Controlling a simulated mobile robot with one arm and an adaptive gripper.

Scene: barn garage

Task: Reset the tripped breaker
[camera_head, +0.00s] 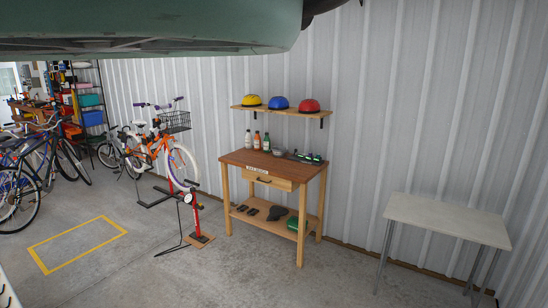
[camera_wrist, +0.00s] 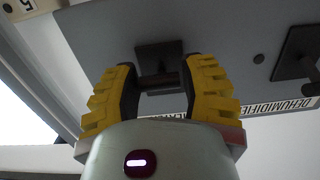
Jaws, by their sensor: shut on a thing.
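In the wrist view, my gripper (camera_wrist: 160,82) has two yellow fingers with black pads, one on each side of a dark breaker handle (camera_wrist: 157,54). It is shut on the handle's bar, which spans between the pads. The handle has a square dark plate on a grey panel (camera_wrist: 222,55). A second dark handle (camera_wrist: 296,55) is on the panel to the right, near a label reading "DEHUMIDIFIER" (camera_wrist: 285,108). Another label behind the fingers is mostly hidden. I cannot tell the breaker's switch position. The head view shows neither the panel nor my gripper.
The head view shows a wooden workbench (camera_head: 248,158), a wall shelf with helmets (camera_head: 281,110), a white table (camera_head: 447,217) and several bicycles (camera_head: 160,150). A yellow floor outline (camera_head: 78,243) surrounds bare concrete.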

